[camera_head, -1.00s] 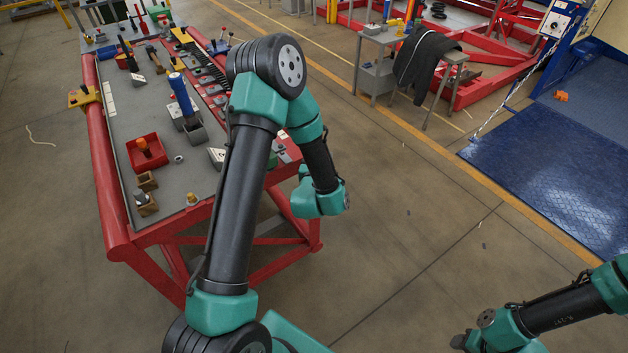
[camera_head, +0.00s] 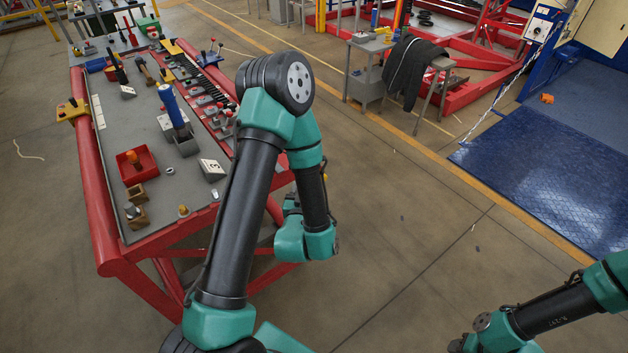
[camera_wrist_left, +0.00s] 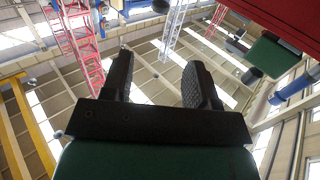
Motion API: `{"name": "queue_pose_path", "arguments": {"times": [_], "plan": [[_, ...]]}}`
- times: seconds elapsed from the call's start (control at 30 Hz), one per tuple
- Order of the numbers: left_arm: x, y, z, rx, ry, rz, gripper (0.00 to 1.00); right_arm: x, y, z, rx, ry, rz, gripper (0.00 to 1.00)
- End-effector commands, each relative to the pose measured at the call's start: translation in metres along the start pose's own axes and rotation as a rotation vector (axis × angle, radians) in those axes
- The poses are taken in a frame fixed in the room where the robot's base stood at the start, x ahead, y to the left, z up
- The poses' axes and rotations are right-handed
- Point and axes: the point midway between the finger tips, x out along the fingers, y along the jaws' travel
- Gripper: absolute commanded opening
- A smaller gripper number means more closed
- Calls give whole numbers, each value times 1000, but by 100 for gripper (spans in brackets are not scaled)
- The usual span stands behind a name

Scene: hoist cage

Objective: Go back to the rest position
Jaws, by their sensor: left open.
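My left arm (camera_head: 246,200) reaches up across the middle of the head view and bends down beside the right edge of the red-framed workbench (camera_head: 92,190). Its gripper is hidden in the head view. In the left wrist view my left gripper (camera_wrist_left: 158,85) has its two dark fingers apart with nothing between them. That view looks up at the roof. My right arm (camera_head: 550,312) enters at the lower right of the head view, and its gripper does not show clearly.
The bench carries a red bin (camera_head: 148,174), a blue cylinder (camera_head: 171,106) and several tools. A grey stand (camera_head: 366,85) with a dark cloth (camera_head: 412,70) is at the back. A blue platform (camera_head: 540,165) lies at right. The floor (camera_head: 410,240) between is clear.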

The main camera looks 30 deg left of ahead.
Motion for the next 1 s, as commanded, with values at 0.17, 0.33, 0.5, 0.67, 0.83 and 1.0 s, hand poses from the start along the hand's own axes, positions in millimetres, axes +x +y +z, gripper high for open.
{"name": "queue_pose_path", "arguments": {"times": [0.17, 0.33, 0.5, 0.67, 0.83, 1.0], "plan": [[0, 0, 1, -1, -3, 1, 54, 0, 0, 0, 0, 0, 0, 43], [1, 4, 14, -15, -67, 25, 54, 0, 0, 0, 0, 0, 0, 43], [0, 15, 50, -51, -247, 92, 54, 0, 0, 0, 0, 0, 0, 43], [-11, 29, 92, -90, -472, 171, 54, 0, 0, 0, 0, 0, 0, 43], [-33, 42, 132, -119, -717, 247, 54, 0, 0, 0, 0, 0, 0, 43], [-62, 51, 165, -135, -963, 316, 54, 0, 0, 0, 0, 0, 0, 43]]}}
